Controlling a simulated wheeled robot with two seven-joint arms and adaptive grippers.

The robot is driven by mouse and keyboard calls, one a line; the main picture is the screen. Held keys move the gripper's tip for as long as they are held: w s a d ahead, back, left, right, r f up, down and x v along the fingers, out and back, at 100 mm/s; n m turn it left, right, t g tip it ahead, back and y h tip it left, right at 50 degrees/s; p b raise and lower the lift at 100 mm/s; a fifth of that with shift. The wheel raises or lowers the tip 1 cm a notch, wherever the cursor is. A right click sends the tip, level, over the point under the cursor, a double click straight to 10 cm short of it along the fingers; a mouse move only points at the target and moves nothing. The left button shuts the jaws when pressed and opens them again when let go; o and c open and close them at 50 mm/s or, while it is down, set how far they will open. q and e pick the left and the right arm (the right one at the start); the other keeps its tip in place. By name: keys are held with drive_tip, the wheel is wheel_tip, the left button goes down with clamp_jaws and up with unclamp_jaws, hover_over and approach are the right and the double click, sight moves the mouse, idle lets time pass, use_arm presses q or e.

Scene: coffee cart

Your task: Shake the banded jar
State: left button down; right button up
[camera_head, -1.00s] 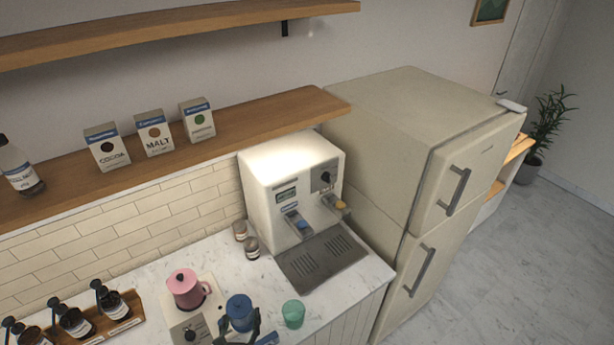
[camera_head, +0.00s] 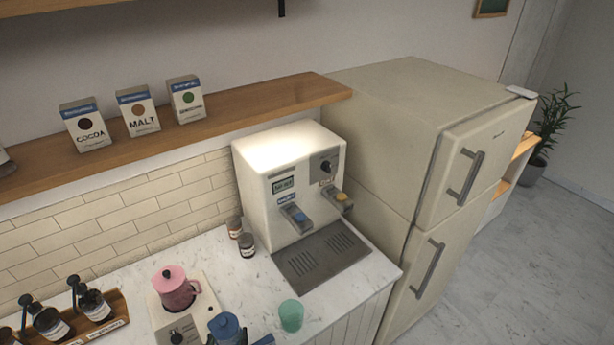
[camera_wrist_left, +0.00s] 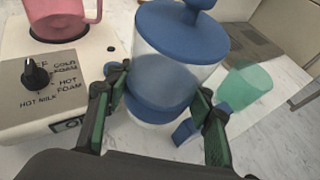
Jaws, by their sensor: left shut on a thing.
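The banded jar (camera_head: 226,326) shows at the bottom edge of the head view, cut off below. In the left wrist view the jar (camera_wrist_left: 172,62) has a blue knobbed lid, a clear body and a blue band low down. My left gripper (camera_wrist_left: 162,98) is shut on the jar, with one green-padded finger on each side of its lower body. The jar looks nearly upright. Whether its base touches the counter I cannot tell. My right gripper is in neither view.
A pink jug (camera_head: 175,290) stands on a frother base (camera_head: 181,325) left of the jar. A green cup (camera_head: 291,316) stands to its right. A small blue piece (camera_wrist_left: 186,132) lies beside the jar. The coffee machine (camera_head: 285,185) is behind, with its drip tray (camera_head: 320,257).

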sight(225, 331)
use_arm(q)
drive_tip(key=shift+s+r, duration=0.1)
drive_tip(key=shift+r, duration=2.25)
drive_tip(key=shift+f, duration=0.3)
